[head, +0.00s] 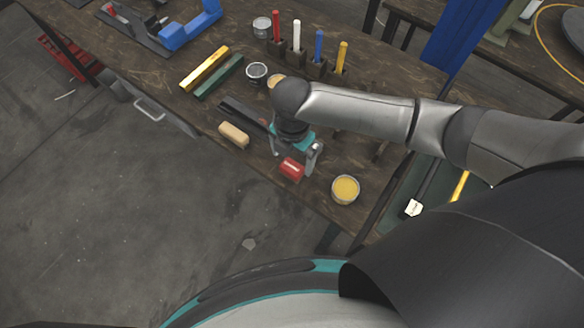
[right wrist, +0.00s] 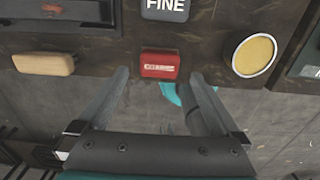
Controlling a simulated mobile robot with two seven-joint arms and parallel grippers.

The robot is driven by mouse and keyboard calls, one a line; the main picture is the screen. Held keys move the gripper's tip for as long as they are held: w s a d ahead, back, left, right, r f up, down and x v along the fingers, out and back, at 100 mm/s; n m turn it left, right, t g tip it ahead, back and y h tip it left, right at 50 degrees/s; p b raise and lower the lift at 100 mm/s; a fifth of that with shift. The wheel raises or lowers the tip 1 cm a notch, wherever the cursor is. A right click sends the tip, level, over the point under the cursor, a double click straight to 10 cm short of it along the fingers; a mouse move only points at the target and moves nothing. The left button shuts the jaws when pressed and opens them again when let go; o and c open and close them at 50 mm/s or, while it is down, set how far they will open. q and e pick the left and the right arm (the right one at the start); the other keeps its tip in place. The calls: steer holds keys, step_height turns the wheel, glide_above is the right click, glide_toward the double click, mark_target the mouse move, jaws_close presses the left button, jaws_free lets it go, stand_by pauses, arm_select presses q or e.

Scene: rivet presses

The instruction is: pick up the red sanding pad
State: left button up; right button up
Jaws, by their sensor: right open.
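The red sanding pad (head: 291,168) lies on the dark wooden workbench near its front edge. It also shows in the right wrist view (right wrist: 160,65), with a pale label on it. My right gripper (head: 296,153) is open and comes down over the bench at the pad. In the right wrist view its two fingers (right wrist: 160,78) point toward the pad, one to each side and apart from it. The jaws hold nothing. My left gripper is in neither view.
A tan block (head: 233,134) lies left of the pad, and a round tin of yellow stuff (head: 345,189) stands right of it. A plate marked FINE (right wrist: 166,9) lies behind the pad. Colored sticks in holders (head: 297,38) stand farther back.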

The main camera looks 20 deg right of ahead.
mark_target(292, 167)
step_height(292, 167, down, 5)
steer(key=shift+f+b, duration=0.1)
steer(key=shift+b, duration=0.45)
steer(key=c, duration=1.3)
